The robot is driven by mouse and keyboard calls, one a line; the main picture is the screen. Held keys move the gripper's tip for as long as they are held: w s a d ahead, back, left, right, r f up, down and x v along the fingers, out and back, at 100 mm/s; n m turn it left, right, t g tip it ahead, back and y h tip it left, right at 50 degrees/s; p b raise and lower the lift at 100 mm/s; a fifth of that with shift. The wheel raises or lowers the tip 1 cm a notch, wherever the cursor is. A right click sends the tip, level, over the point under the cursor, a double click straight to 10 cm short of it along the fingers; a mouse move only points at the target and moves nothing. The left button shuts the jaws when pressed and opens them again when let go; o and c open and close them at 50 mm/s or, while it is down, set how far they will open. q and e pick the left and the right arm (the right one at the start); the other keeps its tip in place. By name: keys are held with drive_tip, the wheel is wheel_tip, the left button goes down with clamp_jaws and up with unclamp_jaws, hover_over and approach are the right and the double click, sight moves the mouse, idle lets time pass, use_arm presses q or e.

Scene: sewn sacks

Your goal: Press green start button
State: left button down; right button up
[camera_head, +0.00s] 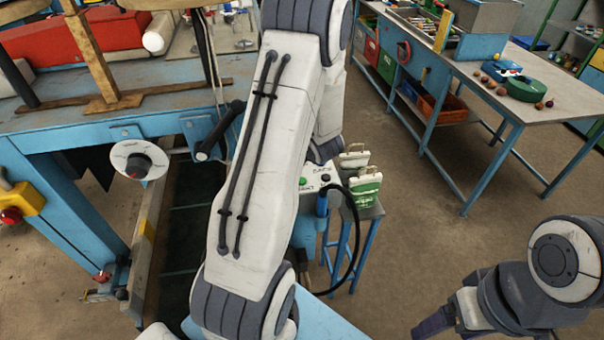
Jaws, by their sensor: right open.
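A small green button (303,181) sits on a pale control box (318,184) in the middle of the view, next to a dark knob (325,178). My large white arm link passes just left of the box and hides part of what is around it. My right gripper (450,320) is at the bottom right, partly cut off by the frame edge. It is open, empty and well away from the button. My left gripper is not visible.
Green-and-white containers (366,185) stand on a small blue-legged stand right of the box. A blue workbench (90,125) with a dial (139,160) is at left. A long table (500,115) is at upper right. Floor between is clear.

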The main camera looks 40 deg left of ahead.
use_arm(q)
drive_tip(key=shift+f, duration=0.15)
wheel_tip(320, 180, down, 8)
drive_tip(key=b, duration=0.8)
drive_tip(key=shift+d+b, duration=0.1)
drive_tip(key=shift+b, duration=0.2)
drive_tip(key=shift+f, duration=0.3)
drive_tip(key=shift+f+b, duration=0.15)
drive_tip(key=shift+b, duration=0.15)
idle(1.1)
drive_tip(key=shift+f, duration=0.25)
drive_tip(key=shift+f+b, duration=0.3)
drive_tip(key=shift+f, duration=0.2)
idle(0.6)
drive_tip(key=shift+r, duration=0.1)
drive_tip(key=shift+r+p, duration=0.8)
drive_tip(key=shift+p, duration=0.25)
